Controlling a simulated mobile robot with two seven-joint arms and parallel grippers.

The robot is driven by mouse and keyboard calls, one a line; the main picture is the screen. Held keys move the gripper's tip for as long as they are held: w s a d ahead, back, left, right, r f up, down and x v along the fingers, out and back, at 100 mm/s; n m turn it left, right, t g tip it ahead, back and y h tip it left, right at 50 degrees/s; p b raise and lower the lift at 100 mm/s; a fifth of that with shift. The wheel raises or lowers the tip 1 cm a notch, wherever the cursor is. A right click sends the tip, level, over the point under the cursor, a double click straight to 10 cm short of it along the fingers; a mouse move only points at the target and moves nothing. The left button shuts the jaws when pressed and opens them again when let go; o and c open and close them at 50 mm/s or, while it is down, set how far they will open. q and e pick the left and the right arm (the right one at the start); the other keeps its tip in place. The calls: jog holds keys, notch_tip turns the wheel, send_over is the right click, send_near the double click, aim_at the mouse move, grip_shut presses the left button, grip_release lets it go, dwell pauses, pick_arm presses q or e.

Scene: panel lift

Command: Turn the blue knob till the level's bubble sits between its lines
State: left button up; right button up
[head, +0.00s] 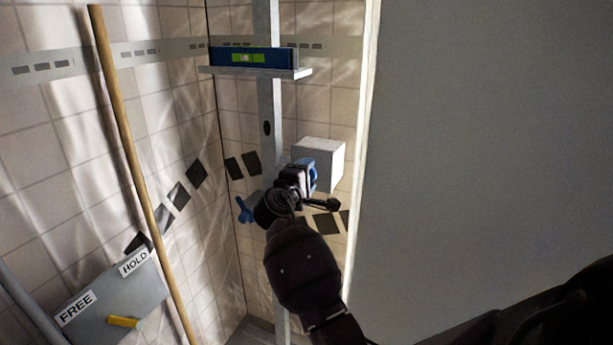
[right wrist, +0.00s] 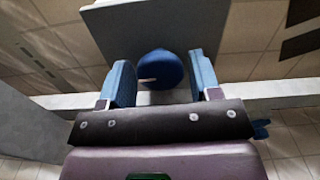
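The blue level (head: 275,57) with a green vial (head: 249,58) lies on a grey ledge (head: 262,73) high on the upright rail. The bubble and lines are too small to read. In the right wrist view the round blue knob (right wrist: 160,68) sits in front of a grey block, between the blue fingers of my right gripper (right wrist: 160,85). A gap shows on each side of it, so the fingers are open around or just short of it. In the head view my right gripper (head: 306,173) is at the pale block (head: 322,162) and hides the knob. My left gripper is not in view.
A grey plate (head: 145,295) with FREE and HOLD labels and a yellow lever (head: 123,321) is at lower left. A wooden pole (head: 130,150) leans before the tiled wall. A blue handle (head: 244,210) is left of the rail (head: 265,110). A grey wall (head: 490,140) fills the right.

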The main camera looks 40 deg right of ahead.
jog(key=c, duration=0.6)
pick_arm(q)
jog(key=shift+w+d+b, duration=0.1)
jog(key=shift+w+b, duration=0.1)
jog(key=shift+b, duration=0.2)
pick_arm(e)
jog(key=m, duration=0.5)
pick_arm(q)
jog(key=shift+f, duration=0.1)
pick_arm(e)
jog(key=o, duration=0.9)
jog(key=shift+c, duration=0.2)
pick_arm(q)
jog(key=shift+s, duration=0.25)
pick_arm(e)
jog(key=shift+o, duration=0.3)
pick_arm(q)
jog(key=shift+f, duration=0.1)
pick_arm(e)
jog(key=shift+a, duration=0.1)
